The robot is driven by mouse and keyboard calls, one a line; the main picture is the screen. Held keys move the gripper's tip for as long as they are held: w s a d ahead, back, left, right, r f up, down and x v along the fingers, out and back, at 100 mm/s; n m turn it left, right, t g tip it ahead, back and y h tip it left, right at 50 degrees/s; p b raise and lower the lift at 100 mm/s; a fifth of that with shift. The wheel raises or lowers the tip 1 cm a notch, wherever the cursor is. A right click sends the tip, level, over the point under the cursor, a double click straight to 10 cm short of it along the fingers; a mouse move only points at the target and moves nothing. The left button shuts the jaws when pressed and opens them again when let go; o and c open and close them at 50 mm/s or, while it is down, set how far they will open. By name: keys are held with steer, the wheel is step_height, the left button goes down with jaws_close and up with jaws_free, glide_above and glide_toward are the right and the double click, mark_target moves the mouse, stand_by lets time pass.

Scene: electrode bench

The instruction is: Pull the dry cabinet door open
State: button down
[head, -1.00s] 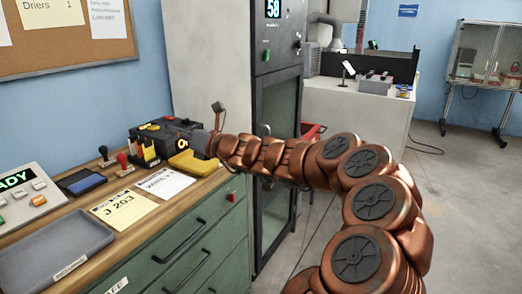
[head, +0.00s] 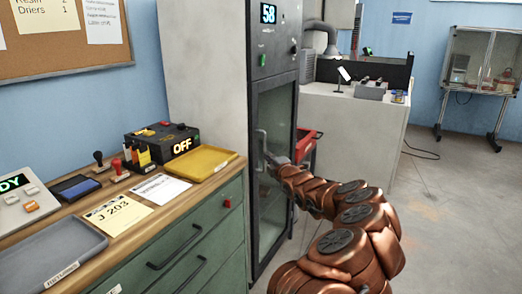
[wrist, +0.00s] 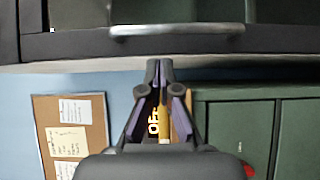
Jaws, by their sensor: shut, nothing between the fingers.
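The dry cabinet (head: 208,70) stands tall and light grey behind the bench, with a dark-framed glass door (head: 272,200) on its front that looks shut. A pale vertical bar handle (head: 261,142) is on the door; it also shows in the wrist view (wrist: 177,31) near the top. My gripper (head: 268,157) is right by the handle in the head view, partly hidden by my arm. In the wrist view, my gripper's fingertips (wrist: 159,64) are together with nothing between them, pointing toward the cabinet front, and the handle lies beyond them, not between them.
A green drawer bench (head: 190,245) at left carries a yellow tray (head: 205,162), a black box reading OFF (head: 165,142), papers and a grey tray (head: 45,255). A red cart (head: 306,143) stands right of the cabinet. Floor at right is clear.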

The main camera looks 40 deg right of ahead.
mark_target(256, 145)
steer(key=shift+p+x, duration=0.3)
steer(key=shift+x, duration=3.35)
steer(key=shift+f, duration=0.1)
